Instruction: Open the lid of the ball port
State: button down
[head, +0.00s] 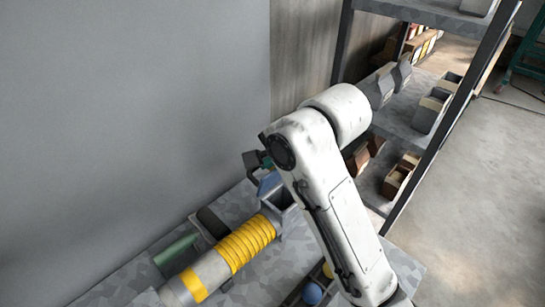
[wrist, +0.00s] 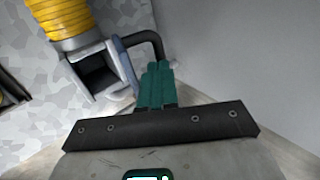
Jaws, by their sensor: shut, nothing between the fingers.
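The ball port (wrist: 88,72) is a grey square opening at the end of the yellow-ribbed tube; its dark inside shows in the wrist view. In the head view the port (head: 284,197) is partly hidden by my arm. Its blue lid (head: 269,183) stands raised at the port's edge, and shows nearly edge-on in the wrist view (wrist: 125,62). My gripper's teal fingers (wrist: 158,84) are shut and empty, just right of the lid. I cannot tell whether they touch it. A dark curved bar (wrist: 146,38) runs from the lid behind the fingers.
The yellow-ribbed machine (head: 240,247) lies on a grey patterned table (head: 270,272) beside a plain wall. A blue ball (head: 312,293) and a yellow ball (head: 328,270) sit in a tray near my arm. A shelf with bins (head: 432,108) stands at the right.

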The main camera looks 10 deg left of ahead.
jog(key=a+p, duration=0.1)
jog(key=p, duration=0.2)
jog(key=w+a+p, duration=0.1)
jog(key=p, duration=0.2)
jog(key=shift+w+a, duration=0.1)
jog(key=shift+w, duration=0.2)
jog(key=shift+w+a+f, duration=0.1)
jog(key=shift+w+f, duration=0.05)
jog(key=shift+f, duration=0.2)
jog(key=shift+r, duration=0.1)
